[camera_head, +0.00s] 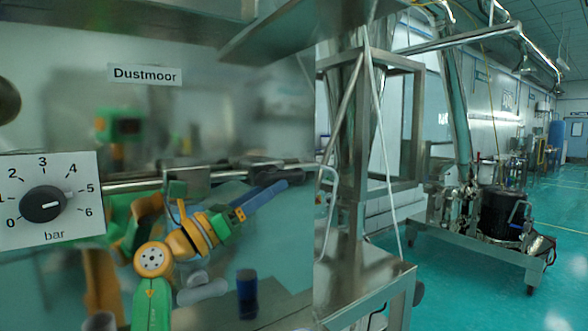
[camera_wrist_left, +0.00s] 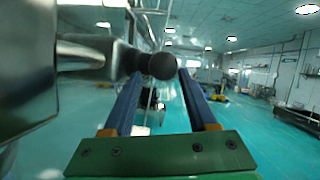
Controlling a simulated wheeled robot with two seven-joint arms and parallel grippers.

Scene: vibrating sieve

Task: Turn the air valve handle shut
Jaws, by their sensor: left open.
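The air valve handle shows in the left wrist view as a grey metal lever ending in a dark round knob (camera_wrist_left: 160,66). The knob lies between the far ends of my left gripper's two blue fingers (camera_wrist_left: 158,80), which are apart; contact cannot be told. In the head view the dark handle (camera_head: 276,175) is at the right end of a horizontal metal pipe. My left gripper (camera_head: 284,185) is open, its fingers reaching up and right just below the handle. The fingers partly overlap each other in this view. My right gripper is not in view.
A white dial plate (camera_head: 82,220) marked in bar, with a black knob (camera_head: 44,204), is at the left. A label reading Dustmoor (camera_head: 144,75) is on the reflective steel panel (camera_head: 215,95). A steel frame (camera_head: 357,280) stands right; open teal floor (camera_head: 470,290) lies beyond.

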